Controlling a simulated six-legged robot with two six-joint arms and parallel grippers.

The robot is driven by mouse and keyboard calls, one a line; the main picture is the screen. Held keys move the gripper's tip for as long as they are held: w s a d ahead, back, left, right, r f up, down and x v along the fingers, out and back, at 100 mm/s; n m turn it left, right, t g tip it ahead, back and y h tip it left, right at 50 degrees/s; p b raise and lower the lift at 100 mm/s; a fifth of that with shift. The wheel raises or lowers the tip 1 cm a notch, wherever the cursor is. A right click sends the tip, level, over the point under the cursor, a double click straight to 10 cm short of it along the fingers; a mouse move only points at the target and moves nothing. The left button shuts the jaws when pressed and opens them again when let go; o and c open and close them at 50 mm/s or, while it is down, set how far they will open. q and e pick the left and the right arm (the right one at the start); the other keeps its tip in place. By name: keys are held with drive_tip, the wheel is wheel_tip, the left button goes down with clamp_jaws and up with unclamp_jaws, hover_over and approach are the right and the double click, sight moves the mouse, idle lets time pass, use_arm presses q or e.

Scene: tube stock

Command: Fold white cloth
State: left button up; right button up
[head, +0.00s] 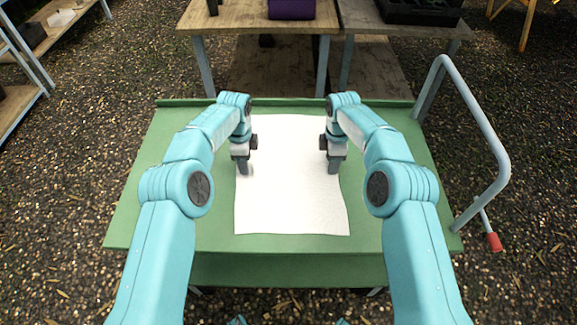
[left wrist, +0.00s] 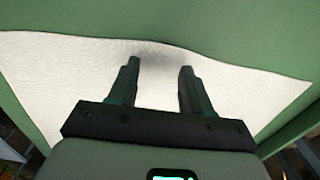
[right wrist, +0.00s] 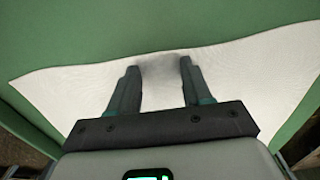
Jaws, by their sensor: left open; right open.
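The white cloth (head: 290,205) lies spread out flat on the green table, a tall rectangle with slightly wavy side edges. My left gripper (head: 245,170) points down at the cloth's left edge, around mid-length. My right gripper (head: 334,170) points down at its right edge, level with the left one. In the left wrist view, the open fingers (left wrist: 158,68) are over the cloth (left wrist: 60,75), tips close to its edge. In the right wrist view, the open fingers (right wrist: 158,70) are likewise near the edge of the cloth (right wrist: 250,70). Whether the tips touch the cloth is unclear.
The green table (head: 140,215) has bare strips left and right of the cloth. A grey handle rail (head: 490,130) with a red tip is at its right side. Behind stand wooden tables (head: 230,18) with a purple box (head: 291,9) and a black crate (head: 420,12).

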use_arm(q)
drive_tip(key=shift+f, duration=0.2)
clamp_jaws()
use_arm(e)
drive_tip(key=shift+f, duration=0.3)
clamp_jaws()
